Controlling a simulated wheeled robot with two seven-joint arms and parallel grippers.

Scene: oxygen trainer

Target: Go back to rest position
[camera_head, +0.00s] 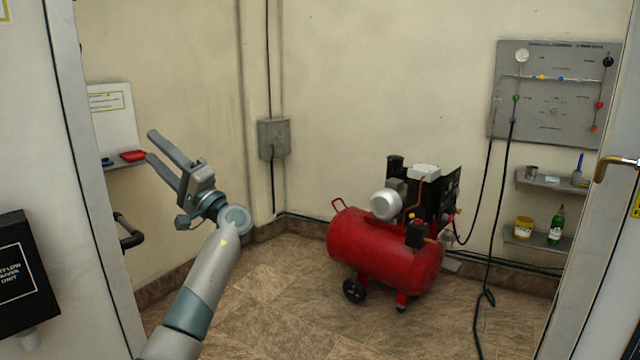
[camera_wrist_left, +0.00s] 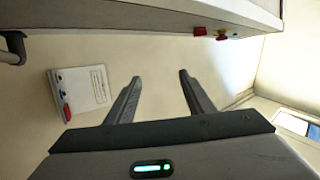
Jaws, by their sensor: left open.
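My left gripper (camera_head: 152,145) is raised on its arm at the left of the head view, in front of the doorway's left side. Its two fingers are spread apart with nothing between them. In the left wrist view the open fingers (camera_wrist_left: 158,78) point toward a bare pale wall. My right gripper is in neither view.
The left door panel (camera_head: 75,200) has a black handle (camera_head: 130,232) near my left arm. A small shelf (camera_head: 125,163) holds a red object (camera_head: 133,155). A red compressor (camera_head: 385,245) stands on the tiled floor. The right door (camera_head: 600,250) has a brass handle (camera_head: 612,165).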

